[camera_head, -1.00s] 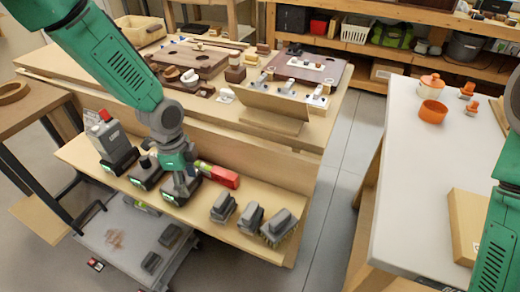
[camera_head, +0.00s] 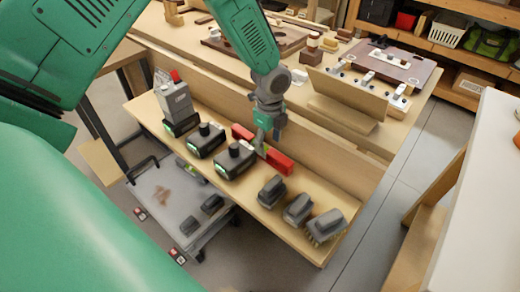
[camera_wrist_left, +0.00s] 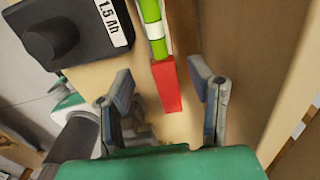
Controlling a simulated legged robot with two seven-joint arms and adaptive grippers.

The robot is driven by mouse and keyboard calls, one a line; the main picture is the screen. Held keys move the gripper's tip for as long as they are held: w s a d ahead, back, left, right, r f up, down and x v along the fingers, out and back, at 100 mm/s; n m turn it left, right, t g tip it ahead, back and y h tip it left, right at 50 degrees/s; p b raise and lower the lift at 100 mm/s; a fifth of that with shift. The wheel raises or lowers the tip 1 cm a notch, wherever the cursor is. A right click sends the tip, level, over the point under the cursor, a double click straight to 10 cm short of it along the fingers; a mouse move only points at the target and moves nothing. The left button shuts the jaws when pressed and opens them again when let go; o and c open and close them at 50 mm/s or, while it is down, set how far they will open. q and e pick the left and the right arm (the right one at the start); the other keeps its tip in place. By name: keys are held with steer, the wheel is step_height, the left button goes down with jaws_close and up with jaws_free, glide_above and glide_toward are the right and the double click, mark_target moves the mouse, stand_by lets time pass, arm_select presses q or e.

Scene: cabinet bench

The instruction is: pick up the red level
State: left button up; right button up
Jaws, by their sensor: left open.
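The red level (camera_head: 279,160) lies on the wooden shelf, behind a row of dark batteries, and shows on both sides of my left gripper (camera_head: 262,143). In the left wrist view the level (camera_wrist_left: 167,86) has a red end and a green-and-white middle. My left gripper (camera_wrist_left: 160,100) is open there, with one finger on each side of the red end. Nothing is held. The level's far part runs out of the top of the wrist view. My right gripper is not in view.
Dark batteries (camera_head: 235,160) stand on the shelf (camera_head: 330,255) in front of the level, and one labelled 1.5 Ah (camera_wrist_left: 85,30) is close to my left gripper. A grey canister (camera_head: 174,98) stands at the left. The wooden shelf back rises behind the level.

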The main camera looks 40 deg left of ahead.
mark_target(270, 150)
arm_select(q)
step_height(270, 150, down, 4)
steer(key=shift+w+d+r+b, duration=0.1)
steer(key=shift+w+d+b, duration=0.05)
steer(key=shift+b, duration=0.5)
steer(key=shift+d+f, duration=0.15)
steer(key=shift+f, duration=0.35)
steer(key=shift+r, duration=0.1)
steer(key=shift+c, duration=0.4)
steer(key=shift+a, duration=0.2)
jaws_close()
